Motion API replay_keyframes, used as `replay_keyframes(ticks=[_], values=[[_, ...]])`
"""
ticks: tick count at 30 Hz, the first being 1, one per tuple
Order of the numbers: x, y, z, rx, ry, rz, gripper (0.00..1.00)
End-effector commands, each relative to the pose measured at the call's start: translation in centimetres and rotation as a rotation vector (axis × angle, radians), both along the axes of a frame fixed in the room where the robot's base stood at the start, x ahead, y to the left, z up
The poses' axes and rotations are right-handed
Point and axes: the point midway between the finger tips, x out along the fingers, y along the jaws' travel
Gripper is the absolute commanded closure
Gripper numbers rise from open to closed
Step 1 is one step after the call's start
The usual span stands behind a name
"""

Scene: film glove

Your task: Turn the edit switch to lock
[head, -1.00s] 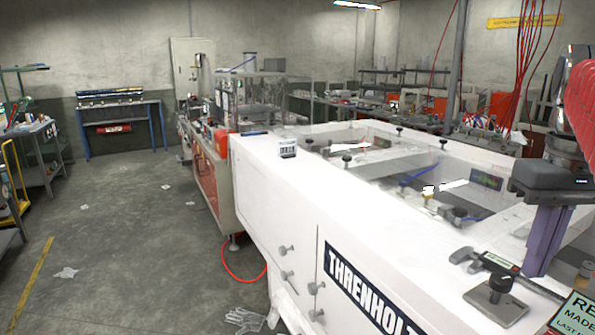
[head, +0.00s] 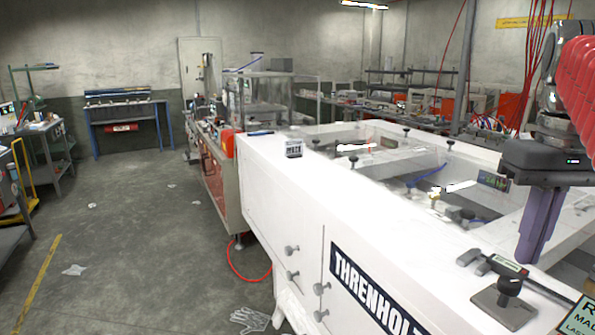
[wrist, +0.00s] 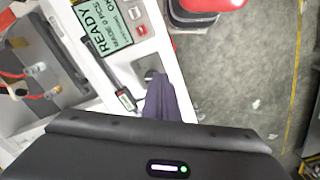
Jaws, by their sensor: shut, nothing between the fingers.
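A black knob (head: 509,285) stands on a square grey plate (head: 489,301) on the white machine's top, at the lower right of the head view. It looks like the edit switch, but no lettering on it is readable, so its setting cannot be told. In the wrist view the knob (wrist: 151,75) shows just beyond the finger ends, partly hidden by them. My gripper (head: 528,260) has purple fingers pointing down, shut and empty, above and slightly right of the knob in the head view. The fingers (wrist: 168,108) also show in the wrist view. Contact with the knob is not visible.
A caliper-like tool (head: 505,265) lies beside the plate. A green display (wrist: 108,30) reading READY is near the knob, with a red button (wrist: 141,29). Open bays with fittings lie behind. The floor (head: 130,250) left of the machine is mostly clear.

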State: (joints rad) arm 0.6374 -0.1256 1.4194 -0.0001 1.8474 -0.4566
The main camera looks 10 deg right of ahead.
Motion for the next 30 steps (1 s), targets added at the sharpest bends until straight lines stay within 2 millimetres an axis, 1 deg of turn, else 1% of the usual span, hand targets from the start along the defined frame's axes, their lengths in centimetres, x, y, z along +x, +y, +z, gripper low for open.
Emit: replay_keyframes(ticks=[8, 13, 30], values=[[0.0, 0.0, -0.1, 0.000, 0.001, 0.000, 1.00], [-0.1, 0.0, -0.9, 0.001, 0.002, 0.000, 1.00], [0.0, 0.0, -6.3, 0.000, 0.001, 0.000, 1.00]])
